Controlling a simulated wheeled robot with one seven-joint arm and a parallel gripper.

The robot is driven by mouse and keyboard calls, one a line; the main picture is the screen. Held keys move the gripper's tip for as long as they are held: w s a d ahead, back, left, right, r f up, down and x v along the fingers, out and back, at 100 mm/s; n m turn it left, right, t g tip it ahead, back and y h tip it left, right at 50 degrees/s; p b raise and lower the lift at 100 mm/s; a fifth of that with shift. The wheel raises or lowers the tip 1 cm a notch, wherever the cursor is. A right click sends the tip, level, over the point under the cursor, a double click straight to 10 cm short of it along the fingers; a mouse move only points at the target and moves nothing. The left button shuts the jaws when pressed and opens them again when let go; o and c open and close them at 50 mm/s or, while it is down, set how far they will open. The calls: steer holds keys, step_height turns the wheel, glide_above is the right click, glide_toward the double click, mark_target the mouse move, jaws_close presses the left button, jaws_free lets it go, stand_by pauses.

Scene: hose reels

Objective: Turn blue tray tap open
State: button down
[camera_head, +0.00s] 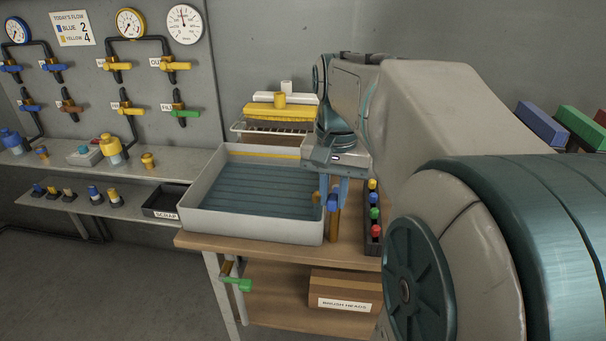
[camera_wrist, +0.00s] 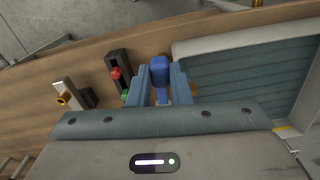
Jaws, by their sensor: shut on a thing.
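The blue tap handle (camera_wrist: 159,70) stands between the two fingers of my gripper (camera_wrist: 161,78) in the wrist view, with a finger against each side. In the head view my gripper (camera_head: 334,192) points down beside the right end of the tray, and a small part of the blue handle (camera_head: 332,204) shows at its tips. A brass-brown tap body (camera_head: 335,226) stands below it on the bench. The tray (camera_head: 251,233) has a pale rim and a ribbed blue-grey floor. The fingers hide most of the tap, so its exact turn cannot be told.
A dark rack (camera_head: 373,246) with coloured knobs stands close right of the tap. A green-handled tap (camera_head: 237,284) hangs under the bench's left end. A wire rack (camera_head: 281,128) stands behind the tray. Wall taps and shelves are at the left.

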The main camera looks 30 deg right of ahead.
mark_target(333, 197)
steer(key=c, duration=1.3)
jaws_free()
step_height(333, 197, up, 14)
steer(key=p, duration=0.2)
steer(key=shift+p, duration=0.3)
steer(key=shift+f, duration=0.1)
steer(key=s+a+f+n+t+p, duration=0.1)
steer(key=s+a+f+n+p, duration=0.1)
steer(key=a+f, duration=0.2)
steer(key=s+a+f+n+t+p, duration=0.1)
steer(key=s+a+f+n+p, duration=0.1)
steer(key=f, duration=0.4)
steer(key=s+a+f+n+p, duration=0.2)
steer(key=a+f+n, duration=0.2)
steer(key=a+f, duration=0.1)
steer(key=shift+a+f+t, duration=0.1)
steer(key=shift+a+t, duration=0.3)
steer(key=shift+a, duration=0.15)
